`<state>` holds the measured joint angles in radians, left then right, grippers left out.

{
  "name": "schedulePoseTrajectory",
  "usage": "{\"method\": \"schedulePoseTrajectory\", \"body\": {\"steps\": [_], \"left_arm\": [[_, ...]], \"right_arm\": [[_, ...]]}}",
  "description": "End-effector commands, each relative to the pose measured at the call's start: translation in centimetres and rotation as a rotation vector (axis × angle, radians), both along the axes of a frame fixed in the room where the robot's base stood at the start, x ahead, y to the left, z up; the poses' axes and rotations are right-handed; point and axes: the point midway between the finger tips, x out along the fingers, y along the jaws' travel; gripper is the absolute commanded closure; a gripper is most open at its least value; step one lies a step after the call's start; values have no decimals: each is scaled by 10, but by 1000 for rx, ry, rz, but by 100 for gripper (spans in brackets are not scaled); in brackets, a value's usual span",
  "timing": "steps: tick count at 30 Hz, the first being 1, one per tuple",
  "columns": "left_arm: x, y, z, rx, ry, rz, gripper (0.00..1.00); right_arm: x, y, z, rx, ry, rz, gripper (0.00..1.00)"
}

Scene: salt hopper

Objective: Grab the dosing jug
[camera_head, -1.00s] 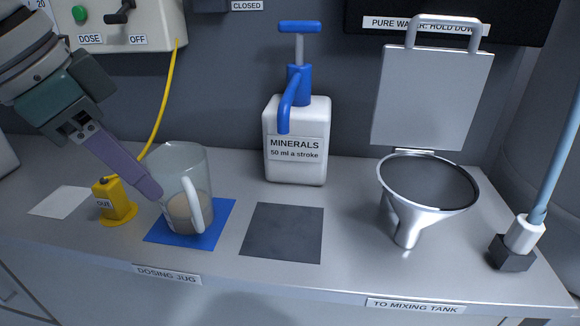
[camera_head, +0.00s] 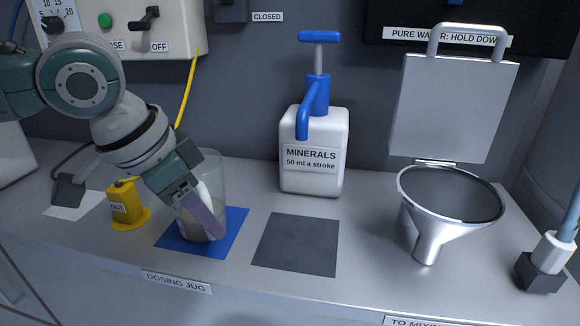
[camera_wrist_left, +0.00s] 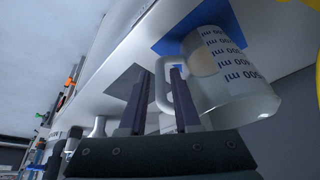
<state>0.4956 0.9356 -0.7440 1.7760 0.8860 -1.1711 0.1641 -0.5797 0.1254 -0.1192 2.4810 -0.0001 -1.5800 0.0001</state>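The dosing jug (camera_head: 213,172) is a clear cup with some pale contents low inside, standing upright on a blue mat (camera_head: 234,222). My left gripper (camera_head: 205,217) is in front of the jug and covers part of it. In the left wrist view its two purple fingers (camera_wrist_left: 160,90) are apart, and the jug's handle (camera_wrist_left: 162,88) shows between them. The jug's body (camera_wrist_left: 238,88) with its ml markings is right of the fingers there. I cannot tell whether a finger touches the handle. My right gripper is not in view.
A yellow OUT spout (camera_head: 127,203) stands close left of the jug. A white MINERALS pump bottle (camera_head: 314,150) stands behind right, a bare dark mat (camera_head: 296,244) to the right, and a metal funnel (camera_head: 430,225) farther right. The counter's front edge is near.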

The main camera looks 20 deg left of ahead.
Motion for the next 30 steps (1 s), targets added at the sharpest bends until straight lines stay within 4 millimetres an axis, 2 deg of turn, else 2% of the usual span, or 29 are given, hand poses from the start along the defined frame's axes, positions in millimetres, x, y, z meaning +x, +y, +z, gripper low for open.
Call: {"method": "schedulePoseTrajectory", "body": {"steps": [3, 11, 30], "left_arm": [[0, 0, 1, 0, 0, 0, 70], [0, 0, 1, 0, 0, 0, 100], [0, 0, 1, 0, 0, 0, 100]], "right_arm": [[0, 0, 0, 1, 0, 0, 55], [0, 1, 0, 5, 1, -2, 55], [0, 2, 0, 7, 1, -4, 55]]}}
